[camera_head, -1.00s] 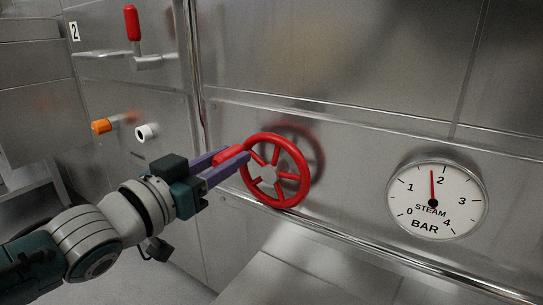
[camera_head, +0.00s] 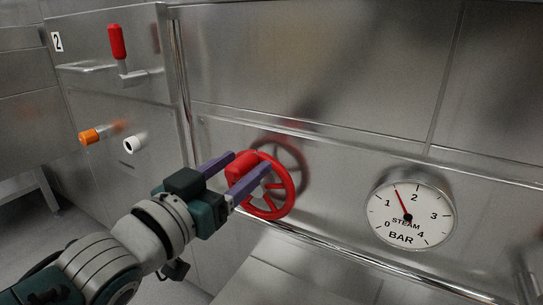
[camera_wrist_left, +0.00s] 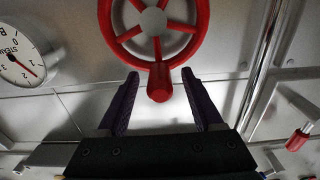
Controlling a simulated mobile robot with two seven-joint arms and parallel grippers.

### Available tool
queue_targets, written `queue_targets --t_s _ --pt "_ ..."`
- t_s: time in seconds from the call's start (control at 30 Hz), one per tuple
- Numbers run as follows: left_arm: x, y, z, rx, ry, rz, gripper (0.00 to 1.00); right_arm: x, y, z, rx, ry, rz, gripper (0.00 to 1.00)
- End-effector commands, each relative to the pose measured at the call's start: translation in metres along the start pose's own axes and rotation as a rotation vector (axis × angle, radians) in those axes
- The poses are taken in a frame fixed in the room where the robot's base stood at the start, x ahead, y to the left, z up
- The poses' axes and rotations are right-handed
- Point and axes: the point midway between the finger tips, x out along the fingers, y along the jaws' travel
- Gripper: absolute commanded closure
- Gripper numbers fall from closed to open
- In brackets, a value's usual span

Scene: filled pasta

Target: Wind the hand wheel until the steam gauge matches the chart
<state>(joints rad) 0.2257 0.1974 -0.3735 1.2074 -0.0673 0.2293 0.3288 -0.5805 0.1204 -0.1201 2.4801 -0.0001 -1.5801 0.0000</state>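The red hand wheel (camera_head: 290,192) stands out from the steel panel, with a thick red handle (camera_head: 240,172) on its rim. My left gripper (camera_head: 248,170) is open, its purple fingers on either side of the handle. In the left wrist view the handle (camera_wrist_left: 160,84) is between the spread fingers, with a gap on each side. The round white steam gauge (camera_head: 425,222) is on the panel to the right of the wheel. Its red needle points between 1 and 2, roughly midway. No chart can be made out. My right gripper is not in view.
A red-handled lever (camera_head: 116,42) stands at the upper left beside a "2" label (camera_head: 57,42). Below it an orange knob (camera_head: 90,136) and a white knob (camera_head: 134,144) stick out. A steel ledge (camera_head: 300,270) runs below the wheel.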

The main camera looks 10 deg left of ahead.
Motion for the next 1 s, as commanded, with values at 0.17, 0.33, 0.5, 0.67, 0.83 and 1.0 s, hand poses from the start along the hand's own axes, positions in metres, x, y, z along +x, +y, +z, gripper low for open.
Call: queue_targets --t_s 0.17,0.33,0.5,0.67,0.83,1.0 --pt "0.000 0.000 0.001 0.000 -0.002 0.000 0.25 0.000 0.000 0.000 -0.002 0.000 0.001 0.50" --pt "-0.004 0.000 0.000 -0.001 -0.004 -0.001 0.25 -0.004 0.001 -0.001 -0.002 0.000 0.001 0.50" --pt "-0.024 0.000 -0.002 -0.001 -0.007 -0.001 0.25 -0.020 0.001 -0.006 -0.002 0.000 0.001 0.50" --pt "-0.046 0.000 -0.002 -0.001 -0.006 -0.001 0.25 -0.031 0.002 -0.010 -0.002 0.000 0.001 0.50" --pt "-0.068 -0.001 -0.002 -0.001 -0.007 -0.001 0.25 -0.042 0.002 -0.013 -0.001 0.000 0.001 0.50" --pt "-0.086 0.000 -0.001 0.000 -0.004 -0.001 0.25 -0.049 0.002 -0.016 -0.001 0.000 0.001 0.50"
